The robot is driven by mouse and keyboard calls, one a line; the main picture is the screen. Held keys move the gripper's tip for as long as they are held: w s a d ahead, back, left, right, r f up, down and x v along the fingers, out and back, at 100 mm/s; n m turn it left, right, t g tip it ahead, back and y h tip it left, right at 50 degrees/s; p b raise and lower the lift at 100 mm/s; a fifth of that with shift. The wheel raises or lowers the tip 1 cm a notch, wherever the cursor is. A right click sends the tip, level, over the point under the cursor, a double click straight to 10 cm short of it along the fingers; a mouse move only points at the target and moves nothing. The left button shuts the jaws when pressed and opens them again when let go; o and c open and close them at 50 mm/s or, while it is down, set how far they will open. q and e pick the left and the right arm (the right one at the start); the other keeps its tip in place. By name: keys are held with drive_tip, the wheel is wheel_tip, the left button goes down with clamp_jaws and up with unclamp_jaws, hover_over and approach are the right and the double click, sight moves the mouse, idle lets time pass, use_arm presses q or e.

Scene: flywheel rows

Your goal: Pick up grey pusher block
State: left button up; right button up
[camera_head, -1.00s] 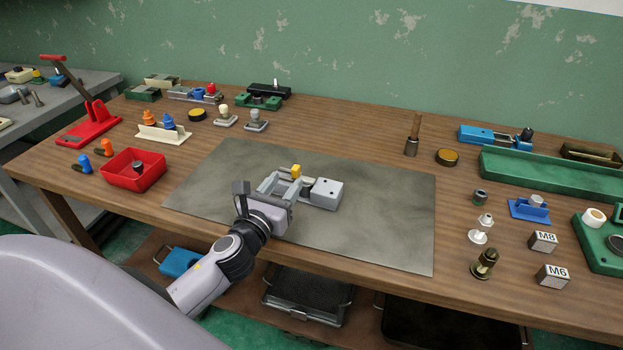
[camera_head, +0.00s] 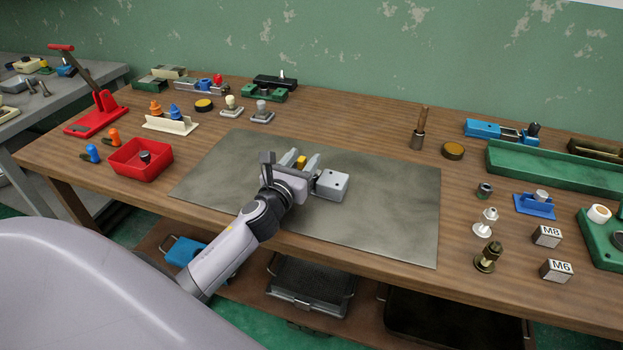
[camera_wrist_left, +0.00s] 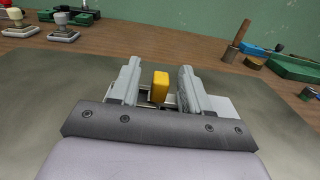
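A light grey block (camera_head: 331,186) with dark holes on top sits on the dark grey mat (camera_head: 390,215), just right of my left gripper (camera_head: 301,160). I cannot tell for sure whether it is the pusher block or part of a fixture. A small yellow piece (camera_head: 302,163) stands beside it. In the left wrist view my gripper (camera_wrist_left: 160,82) is open, with one finger on each side of the yellow piece (camera_wrist_left: 159,87). The light grey block (camera_wrist_left: 222,104) shows partly behind the right finger. The gripper hides most of what lies under the yellow piece. My right gripper is not in view.
A red bin (camera_head: 141,158) stands left of the mat. A wooden-handled tool (camera_head: 419,130) stands behind it, and a green tray (camera_head: 555,171) is at the right. Blocks marked M8 (camera_head: 546,236) and M6 (camera_head: 556,271) sit front right. The mat's right half is clear.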

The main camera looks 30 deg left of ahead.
use_arm(q)
clamp_jaws()
idle(1.2)
drive_tip(key=shift+r, duration=0.2)
